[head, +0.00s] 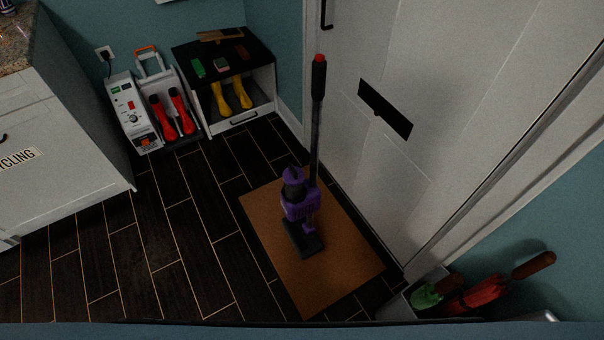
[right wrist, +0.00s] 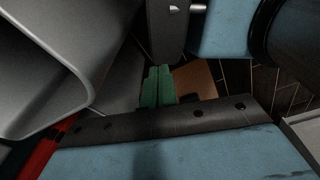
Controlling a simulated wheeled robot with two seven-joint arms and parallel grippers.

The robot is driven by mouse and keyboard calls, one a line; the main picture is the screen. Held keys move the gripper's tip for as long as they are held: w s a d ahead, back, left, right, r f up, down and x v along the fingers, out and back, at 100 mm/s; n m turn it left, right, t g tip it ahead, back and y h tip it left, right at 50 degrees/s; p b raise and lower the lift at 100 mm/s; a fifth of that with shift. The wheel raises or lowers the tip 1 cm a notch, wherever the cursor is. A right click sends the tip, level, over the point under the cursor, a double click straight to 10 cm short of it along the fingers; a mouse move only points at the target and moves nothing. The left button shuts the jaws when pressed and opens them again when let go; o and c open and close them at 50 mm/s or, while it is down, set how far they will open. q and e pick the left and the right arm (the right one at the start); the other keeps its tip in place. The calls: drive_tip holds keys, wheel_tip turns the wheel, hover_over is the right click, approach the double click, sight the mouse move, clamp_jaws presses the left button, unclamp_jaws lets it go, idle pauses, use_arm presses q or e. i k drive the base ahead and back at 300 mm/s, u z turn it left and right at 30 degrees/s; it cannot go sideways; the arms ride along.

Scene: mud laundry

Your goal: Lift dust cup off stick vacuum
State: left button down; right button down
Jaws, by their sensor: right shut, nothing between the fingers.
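The stick vacuum (head: 301,206) stands upright on a tan mat by the white door, with a purple body and a dark floor head. Its long dark handle (head: 317,110) rises to a red tip. A dark rounded part with a purple cap, apparently the dust cup (head: 293,184), sits at the upper left of the body. No gripper shows in the head view. In the right wrist view, my right gripper (right wrist: 158,86) appears as two green fingers pressed together, holding nothing. The vacuum cannot be made out there. My left gripper is in neither view.
The mat (head: 345,270) lies on dark floor planks, with clear floor to its left. A bin (head: 395,308) with green and red umbrellas stands at the lower right. The door (head: 390,180) is close behind the vacuum. A boot dryer (head: 130,112) and low cabinet (head: 240,113) stand at the back.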

sight(293, 176)
drive_tip(key=i, duration=0.25)
drive_tip(key=k, duration=1)
drive_tip(key=u, duration=1.1)
drive_tip(key=i, duration=2.15)
drive_tip(key=z, duration=3)
